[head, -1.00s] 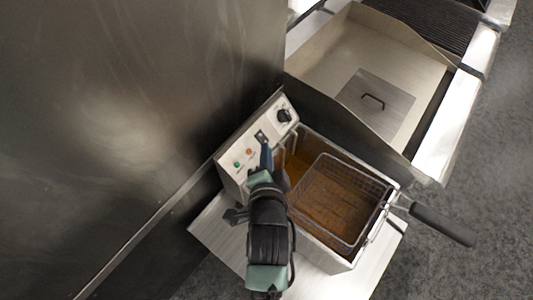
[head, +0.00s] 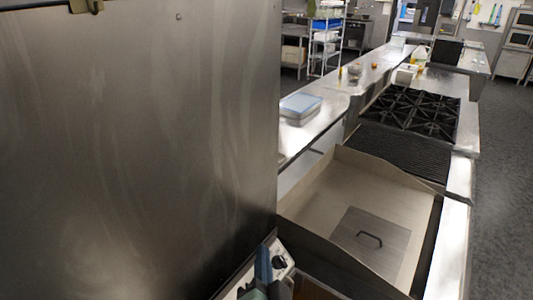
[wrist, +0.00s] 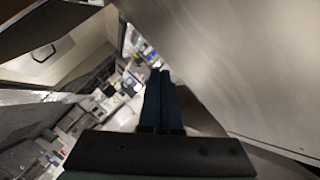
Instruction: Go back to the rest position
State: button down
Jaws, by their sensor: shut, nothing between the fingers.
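My gripper (head: 263,252) shows at the bottom edge of the head view, its blue fingers in front of the fryer's control panel (head: 284,270). In the wrist view the two dark blue fingers of my gripper (wrist: 160,74) lie side by side, shut with nothing between them. Most of my arm is below the head view. Only the top of the fryer, with its black knob, shows there; its basket is out of view.
A large steel panel (head: 140,150) fills the left of the head view, close to my gripper. A griddle (head: 330,205) with a handled plate (head: 372,240), then a burner range (head: 415,110), stand to the right. Grey floor (head: 505,190) is clear at far right.

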notch_tip(320, 180, up, 14)
jog(key=w+n+t+b, duration=0.2)
jog(key=n+t, duration=0.1)
jog(key=t, duration=0.1)
jog(key=s+r+n+t+b, duration=0.1)
jog(key=s+r+n+t, duration=0.2)
jog(key=r, duration=1)
jog(key=s+r+n+t+b, duration=0.1)
jog(key=s+r+n+t, duration=0.2)
jog(key=s+r, duration=0.7)
notch_tip(320, 180, up, 4)
jog(key=shift+d+t+h+b, duration=0.3)
jog(key=shift+d+t+b, duration=0.1)
jog(key=shift+t, duration=0.5)
